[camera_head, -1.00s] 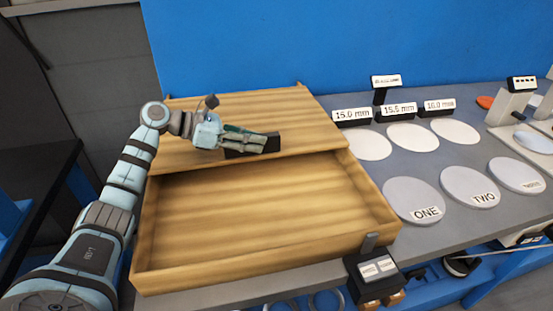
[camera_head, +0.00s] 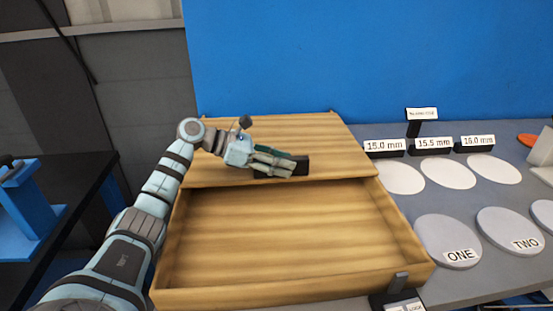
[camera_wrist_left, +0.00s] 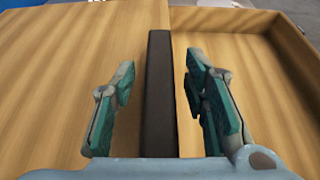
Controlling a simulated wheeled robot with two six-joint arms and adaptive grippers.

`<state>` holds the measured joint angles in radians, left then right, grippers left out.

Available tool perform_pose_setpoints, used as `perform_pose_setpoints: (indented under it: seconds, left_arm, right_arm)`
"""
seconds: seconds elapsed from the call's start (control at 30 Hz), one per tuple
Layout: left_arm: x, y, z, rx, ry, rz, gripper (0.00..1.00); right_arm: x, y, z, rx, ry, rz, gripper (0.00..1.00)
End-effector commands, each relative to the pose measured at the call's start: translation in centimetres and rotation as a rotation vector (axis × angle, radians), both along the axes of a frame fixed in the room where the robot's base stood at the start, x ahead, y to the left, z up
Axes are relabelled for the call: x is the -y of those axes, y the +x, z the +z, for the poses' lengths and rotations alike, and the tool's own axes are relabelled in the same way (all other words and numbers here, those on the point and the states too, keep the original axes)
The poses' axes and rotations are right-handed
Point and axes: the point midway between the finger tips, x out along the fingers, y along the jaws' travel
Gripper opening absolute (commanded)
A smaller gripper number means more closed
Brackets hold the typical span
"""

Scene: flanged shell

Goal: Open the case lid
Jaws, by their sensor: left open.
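The case is a wooden box (camera_head: 300,291) on the bench. Its wooden lid (camera_head: 290,135) covers the rear part, and the front part of the inside lies open and empty. A black bar handle (camera_head: 303,167) stands along the lid's front edge; in the wrist view the handle (camera_wrist_left: 159,90) runs between the fingers. My left gripper (camera_head: 282,164) is at this handle. In the left wrist view my left gripper (camera_wrist_left: 160,105) is open, one finger on each side of the handle, with a visible gap on both sides. My right gripper is not in view.
Right of the case, pale discs (camera_head: 448,240) lie on the grey bench (camera_head: 405,205), with size labels (camera_head: 433,145) behind them. A dark latch-like block (camera_head: 398,291) sits at the case's front right. A blue wall (camera_head: 400,60) stands behind.

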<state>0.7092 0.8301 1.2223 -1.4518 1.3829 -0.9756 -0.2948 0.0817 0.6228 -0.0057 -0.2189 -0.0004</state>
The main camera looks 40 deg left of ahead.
Motion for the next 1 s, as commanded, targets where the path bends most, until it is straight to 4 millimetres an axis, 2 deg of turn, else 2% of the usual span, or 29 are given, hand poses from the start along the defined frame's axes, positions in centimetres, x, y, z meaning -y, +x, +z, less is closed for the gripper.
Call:
perform_pose_setpoints:
  seconds: [0.17, 0.4, 0.5, 0.63, 1.0]
  left_arm:
    - [-2.0, -1.6, 0.9, -0.002, 0.005, 0.004, 0.41]
    - [-6.6, -5.7, 3.4, -0.004, 0.004, 0.004, 0.41]
    - [-7.7, -6.7, 4.2, -0.002, 0.002, 0.003, 0.41]
    - [-8.3, -7.3, 4.5, 0.000, 0.001, 0.001, 0.41]
    - [-8.3, -7.3, 4.5, 0.000, 0.000, 0.001, 0.41]
  right_arm:
    - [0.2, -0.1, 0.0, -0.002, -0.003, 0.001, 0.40]
    - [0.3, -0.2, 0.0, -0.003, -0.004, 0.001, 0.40]
    - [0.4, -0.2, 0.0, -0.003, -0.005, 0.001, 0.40]
    - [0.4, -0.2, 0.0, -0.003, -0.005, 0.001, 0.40]
    - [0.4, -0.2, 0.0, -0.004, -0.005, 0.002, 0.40]
